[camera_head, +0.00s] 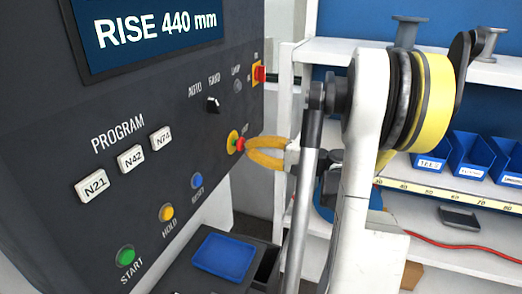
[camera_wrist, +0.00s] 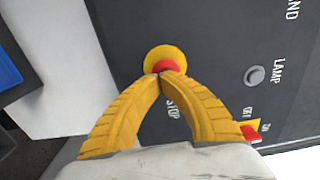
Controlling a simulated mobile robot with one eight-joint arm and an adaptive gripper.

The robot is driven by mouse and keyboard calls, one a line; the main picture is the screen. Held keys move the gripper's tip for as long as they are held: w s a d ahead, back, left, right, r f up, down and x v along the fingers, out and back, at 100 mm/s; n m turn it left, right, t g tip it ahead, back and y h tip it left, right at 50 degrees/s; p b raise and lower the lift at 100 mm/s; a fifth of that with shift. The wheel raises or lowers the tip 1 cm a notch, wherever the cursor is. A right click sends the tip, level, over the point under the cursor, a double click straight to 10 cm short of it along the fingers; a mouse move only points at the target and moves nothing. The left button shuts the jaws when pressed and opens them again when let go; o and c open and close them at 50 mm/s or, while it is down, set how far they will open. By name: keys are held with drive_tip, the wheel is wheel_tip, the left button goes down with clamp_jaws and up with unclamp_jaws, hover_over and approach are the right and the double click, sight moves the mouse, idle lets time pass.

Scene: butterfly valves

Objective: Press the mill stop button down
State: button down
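The mill stop button is a red mushroom button on a yellow round collar, on the dark control panel beside a STOP label. It shows in the head view (camera_head: 239,144) and in the wrist view (camera_wrist: 164,65). My gripper (camera_head: 247,147) has yellow fingers whose tips meet, with nothing seen between them. In the wrist view the tips (camera_wrist: 158,74) are right in front of the red cap and overlap its lower edge. I cannot tell whether they touch it or how far the cap is pressed in.
The panel (camera_head: 60,125) also carries a selector knob (camera_head: 212,105), a lamp (camera_head: 237,86), a red switch on yellow (camera_head: 259,74), and blue reset (camera_head: 197,181), yellow hold (camera_head: 166,213) and green start (camera_head: 125,257) buttons. A blue tray (camera_head: 223,257) lies below. Shelves with blue bins (camera_head: 473,154) stand at right.

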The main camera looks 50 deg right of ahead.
idle(0.3)
drive_tip(key=shift+b+x, duration=0.45)
drive_tip(key=shift+x, duration=0.6)
